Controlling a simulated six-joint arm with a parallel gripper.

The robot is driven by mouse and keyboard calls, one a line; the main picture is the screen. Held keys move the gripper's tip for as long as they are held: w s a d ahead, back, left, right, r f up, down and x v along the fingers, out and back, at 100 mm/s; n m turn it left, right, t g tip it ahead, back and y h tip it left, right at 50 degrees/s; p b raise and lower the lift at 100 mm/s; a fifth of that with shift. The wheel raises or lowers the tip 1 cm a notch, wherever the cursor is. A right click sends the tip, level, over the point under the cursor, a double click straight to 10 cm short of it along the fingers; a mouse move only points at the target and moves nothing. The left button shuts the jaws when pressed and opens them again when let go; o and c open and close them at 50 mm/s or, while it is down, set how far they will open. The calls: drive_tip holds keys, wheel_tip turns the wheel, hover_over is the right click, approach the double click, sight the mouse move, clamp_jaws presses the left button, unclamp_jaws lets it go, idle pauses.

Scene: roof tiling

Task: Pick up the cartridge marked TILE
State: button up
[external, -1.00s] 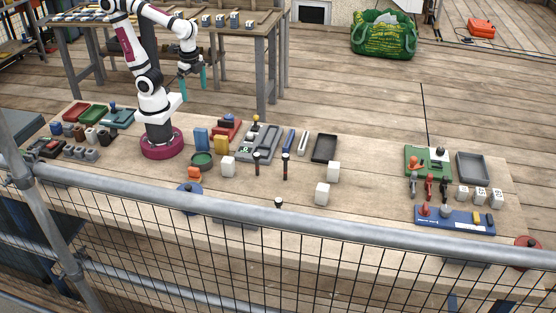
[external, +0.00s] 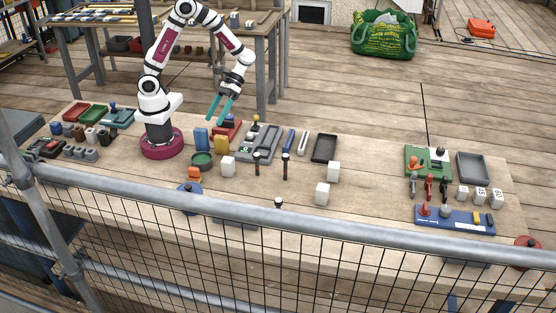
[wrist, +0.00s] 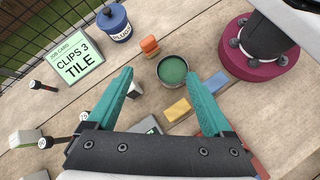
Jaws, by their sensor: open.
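My gripper (external: 218,119) is open and empty, above the table near the upright blue block (external: 201,139) and yellow block (external: 221,145). In the wrist view my teal fingers (wrist: 158,74) are spread apart. The blue block (wrist: 215,82) lies just right of the right fingertip, and the yellow block (wrist: 178,108) shows between the fingers. I can read no TILE mark on any cartridge. The word TILE shows only on a green job card (wrist: 75,62), reading CLIPS 3 TILE, at the upper left of the wrist view.
A round green dish (wrist: 172,70), an orange piece (wrist: 150,46) and a lidded blue pot (wrist: 115,24) stand nearby. Black-handled tools (external: 285,165) and white cubes (external: 322,193) stand to the right. A green tray (external: 428,158) is farther right. A guardrail (external: 290,222) runs along the front.

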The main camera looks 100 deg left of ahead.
sight(226, 166)
drive_tip(key=w+f+n+t+h, duration=0.1)
drive_tip(key=w+f+n, duration=0.1)
drive_tip(key=n, duration=0.1)
drive_tip(key=w+a+f+n+t+h, duration=0.1)
drive_tip(key=w+f+n+h, duration=0.1)
drive_tip(key=f, duration=0.1)
drive_tip(key=w+a+f+n+t+h, duration=0.1)
drive_tip(key=w+f+n+h, duration=0.1)
drive_tip(key=f+n, duration=0.1)
drive_tip(key=shift+w+a+n+t, duration=0.2)
drive_tip(key=shift+a+n+t, duration=0.1)
drive_tip(key=shift+t, duration=0.1)
drive_tip(key=x, duration=1.5)
drive_tip(key=shift+d, duration=0.15)
clamp_jaws()
drive_tip(key=shift+r, duration=0.1)
